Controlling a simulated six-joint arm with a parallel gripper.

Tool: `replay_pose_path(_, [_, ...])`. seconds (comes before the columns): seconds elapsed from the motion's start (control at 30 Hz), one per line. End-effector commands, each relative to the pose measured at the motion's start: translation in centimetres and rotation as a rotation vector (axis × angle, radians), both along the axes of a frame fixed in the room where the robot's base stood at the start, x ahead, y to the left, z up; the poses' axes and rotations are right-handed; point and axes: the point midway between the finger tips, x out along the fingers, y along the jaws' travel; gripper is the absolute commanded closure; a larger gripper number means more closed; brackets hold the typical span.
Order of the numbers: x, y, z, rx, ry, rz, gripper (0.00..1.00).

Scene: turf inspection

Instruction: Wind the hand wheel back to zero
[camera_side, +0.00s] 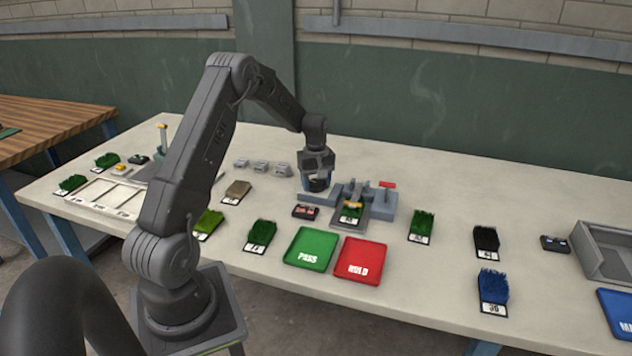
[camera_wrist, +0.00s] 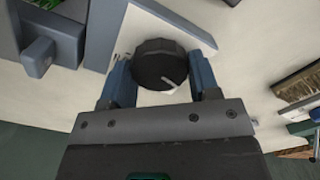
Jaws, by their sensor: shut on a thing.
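The hand wheel (camera_wrist: 160,62) is a dark, ribbed round knob with a pale pointer line on its face, seen in the wrist view. My gripper (camera_wrist: 160,80) has its two blue fingers on either side of the wheel, shut on it. In the side view my gripper (camera_side: 317,185) points down at the left end of the grey test fixture (camera_side: 385,203), and it hides the wheel there. A green turf sample (camera_side: 351,214) sits in the fixture. A small dark display box (camera_side: 305,212) stands in front of it; its reading is too small to make out.
A green PASS tray (camera_side: 311,249) and a red HOLD tray (camera_side: 361,262) lie in front of the fixture. Several turf samples, such as a green one (camera_side: 422,225) and a blue one (camera_side: 492,288), stand around. Small grey blocks (camera_side: 261,167) sit behind left.

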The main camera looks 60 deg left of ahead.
Motion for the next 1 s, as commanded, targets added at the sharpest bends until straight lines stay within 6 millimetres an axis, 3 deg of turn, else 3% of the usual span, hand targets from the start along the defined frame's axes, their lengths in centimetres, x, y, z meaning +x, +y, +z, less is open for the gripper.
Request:
replay_pose_path(0.43, [0.06,0.08,0.09,0.003,-0.003,0.013,0.68])
replay_pose_path(0.47, [0.06,0.08,0.09,0.003,-0.003,0.013,0.41])
replay_pose_path(0.7, [0.03,0.05,0.04,0.001,-0.002,0.010,0.19])
replay_pose_path(1.0, [0.02,0.04,0.35,0.001,-0.001,0.009,0.19])
